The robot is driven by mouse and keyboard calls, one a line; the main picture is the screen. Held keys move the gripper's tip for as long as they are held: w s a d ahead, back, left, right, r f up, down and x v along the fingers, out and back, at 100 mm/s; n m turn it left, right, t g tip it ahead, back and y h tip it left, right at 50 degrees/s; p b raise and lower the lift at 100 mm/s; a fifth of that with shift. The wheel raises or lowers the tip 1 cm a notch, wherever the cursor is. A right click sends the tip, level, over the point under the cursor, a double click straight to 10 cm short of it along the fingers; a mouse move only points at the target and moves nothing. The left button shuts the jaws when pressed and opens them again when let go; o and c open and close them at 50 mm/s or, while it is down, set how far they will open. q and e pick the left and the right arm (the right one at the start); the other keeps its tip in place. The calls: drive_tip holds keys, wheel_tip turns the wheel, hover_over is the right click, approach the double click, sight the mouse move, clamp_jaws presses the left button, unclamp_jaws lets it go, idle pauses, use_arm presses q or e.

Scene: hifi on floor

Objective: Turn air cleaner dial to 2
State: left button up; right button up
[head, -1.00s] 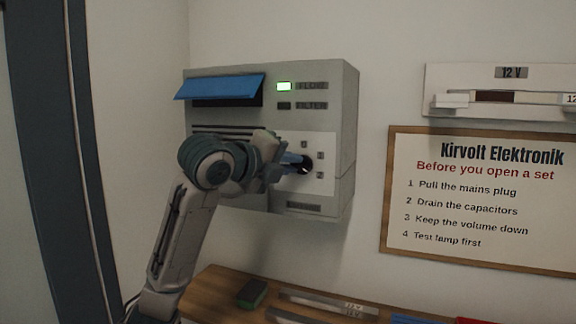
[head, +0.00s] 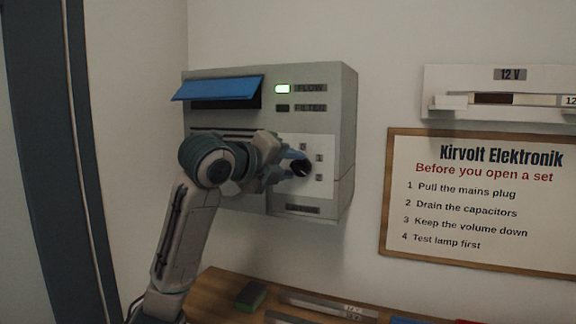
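The FILTER lamp (head: 282,108) is dark. The black dial (head: 301,168) sits on a pale panel with small numbers around its right side. My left gripper (head: 288,165) is at the dial, its blue fingertips at the dial's left side. The arm and gripper hide part of the dial and panel. I cannot tell whether the fingers grip the dial or which number it points to. My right gripper is out of view.
A wooden shelf (head: 215,290) below holds a green-and-black block (head: 251,295) and metal strips. A framed sign (head: 480,200) and a 12 V rail unit (head: 500,92) are on the wall to the right. A dark upright frame stands at left.

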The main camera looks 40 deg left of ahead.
use_arm(q)
drive_tip(key=b+v, duration=0.4)
drive_tip(key=v, duration=0.6)
drive_tip(key=shift+s+b, duration=0.35)
drive_tip(key=shift+s, duration=0.05)
drive_tip(key=shift+r, duration=0.1)
